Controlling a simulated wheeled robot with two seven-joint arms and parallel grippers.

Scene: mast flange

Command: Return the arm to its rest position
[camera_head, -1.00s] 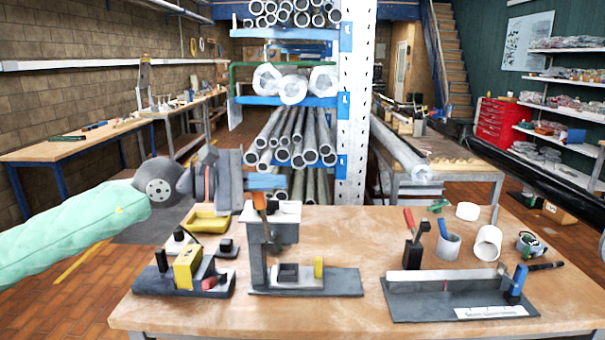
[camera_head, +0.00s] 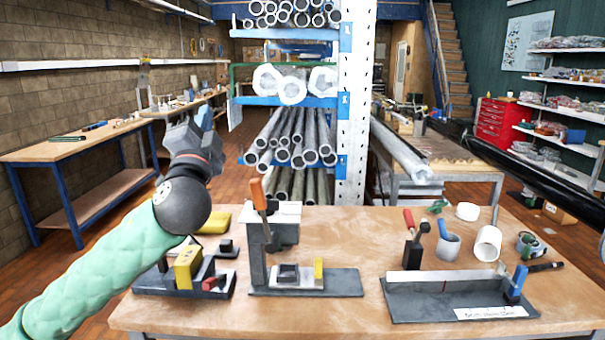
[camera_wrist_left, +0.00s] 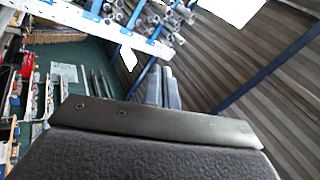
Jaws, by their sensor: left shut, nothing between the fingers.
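My left arm comes in from the left in a green sleeve. My left gripper (camera_head: 203,118) is raised above the left end of the workbench, pointing up and away from the tools. In the left wrist view its two fingers (camera_wrist_left: 163,88) stand side by side, shut with nothing between them. It touches nothing. My right gripper is not in view.
The wooden workbench (camera_head: 350,225) carries a left fixture with a yellow block (camera_head: 187,264), a grey press with an orange handle (camera_head: 258,195) and a long grey fixture (camera_head: 450,297). A yellow tray (camera_head: 213,222) is partly behind my arm. A pipe rack (camera_head: 290,140) stands behind.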

